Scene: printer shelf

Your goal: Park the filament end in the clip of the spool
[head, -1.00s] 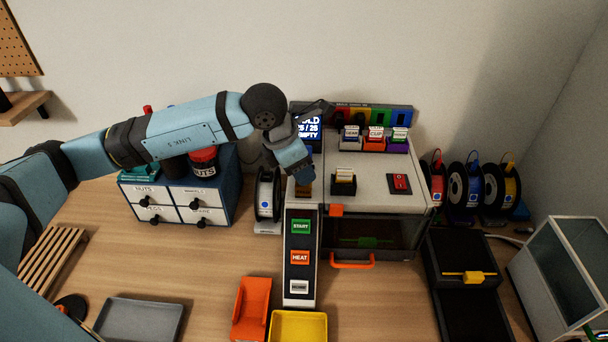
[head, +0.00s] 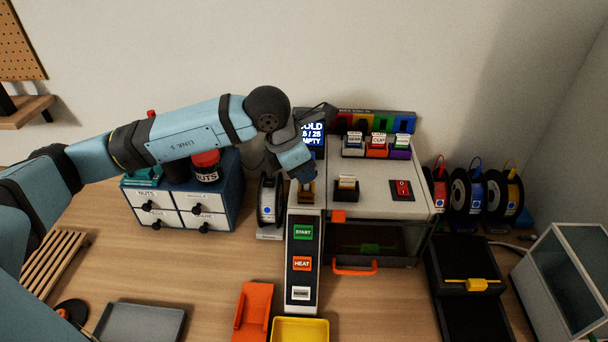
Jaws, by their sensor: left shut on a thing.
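My left gripper (head: 305,178) points down just above a small brown-orange block (head: 307,193) at the left side of the printer (head: 385,195). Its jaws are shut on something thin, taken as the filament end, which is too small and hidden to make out. A white spool with a blue dot (head: 268,204) stands upright on a holder left of the printer, to the left of my gripper and apart from it. Its clip cannot be made out. My right gripper is not in view.
A button panel (head: 301,270) runs forward from the printer. A drawer cabinet (head: 185,207) with jars stands left of the spool. More spools (head: 463,192) stand at the right. An orange holder (head: 252,312) and yellow tray (head: 300,330) lie in front. The wooden table between is clear.

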